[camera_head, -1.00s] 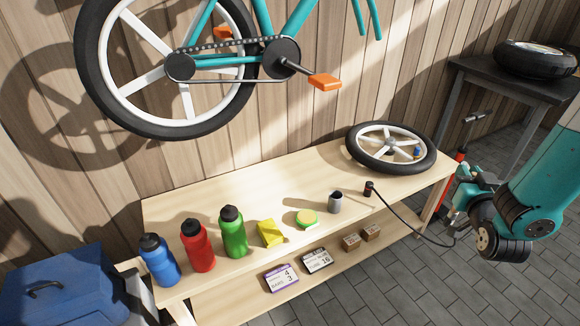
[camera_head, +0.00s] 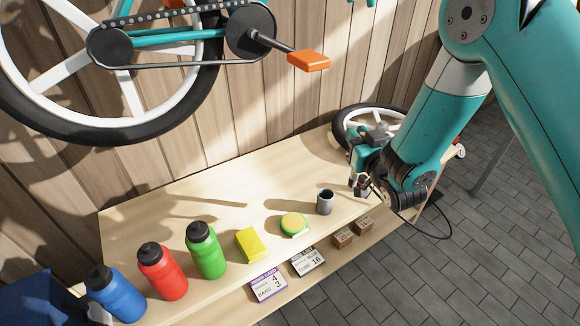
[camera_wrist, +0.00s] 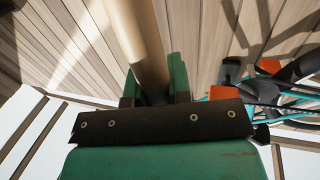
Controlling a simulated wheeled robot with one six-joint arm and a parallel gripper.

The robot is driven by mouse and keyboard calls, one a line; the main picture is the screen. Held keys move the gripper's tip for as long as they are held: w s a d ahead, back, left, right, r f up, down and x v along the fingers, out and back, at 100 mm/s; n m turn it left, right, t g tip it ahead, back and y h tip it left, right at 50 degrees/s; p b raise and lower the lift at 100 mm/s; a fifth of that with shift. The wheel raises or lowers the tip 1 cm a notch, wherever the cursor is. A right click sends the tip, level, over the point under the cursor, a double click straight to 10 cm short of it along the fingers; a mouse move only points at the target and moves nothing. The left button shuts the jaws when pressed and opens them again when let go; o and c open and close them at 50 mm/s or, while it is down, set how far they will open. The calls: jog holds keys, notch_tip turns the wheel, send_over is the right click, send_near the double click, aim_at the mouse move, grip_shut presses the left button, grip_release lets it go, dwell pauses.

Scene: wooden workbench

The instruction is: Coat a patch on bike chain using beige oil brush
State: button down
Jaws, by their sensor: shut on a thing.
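The bike chain (camera_head: 180,13) runs along the top between two dark sprockets of the teal bike on the wall. The chain side also shows at the right of the wrist view (camera_wrist: 285,92), small and cluttered. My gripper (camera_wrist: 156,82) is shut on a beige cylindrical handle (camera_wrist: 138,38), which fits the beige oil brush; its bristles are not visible. In the head view my gripper (camera_head: 368,145) is above the right end of the bench, right of and below the chain and well apart from it. The brush cannot be made out there.
Blue (camera_head: 116,295), red (camera_head: 163,272) and green (camera_head: 206,252) bottles, a yellow sponge (camera_head: 251,244), a round green-and-yellow item (camera_head: 293,224) and a grey cup (camera_head: 325,202) stand on the bench. An orange pedal (camera_head: 309,61) juts out.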

jog(key=s+a+f+n+g+y+b, duration=0.1)
jog(key=s+a+f+n+y+b, duration=0.1)
jog(key=a, duration=0.6)
jog(key=s+a+f+n+g+y+b, duration=0.1)
jog(key=s+a+f+y+b, duration=0.1)
jog(key=a, duration=0.6)
notch_tip(320, 180, down, 6)
jog(key=b, duration=0.5)
jog(key=shift+d+b, duration=0.25)
jog(key=shift+b, duration=0.1)
jog(key=shift+f+b, duration=0.45)
jog(key=shift+f, duration=0.15)
dwell(0.3)
jog(key=shift+r, duration=0.1)
notch_tip(320, 180, up, 7)
jog(key=p, duration=0.7)
jog(key=shift+w, duration=0.1)
dwell(0.5)
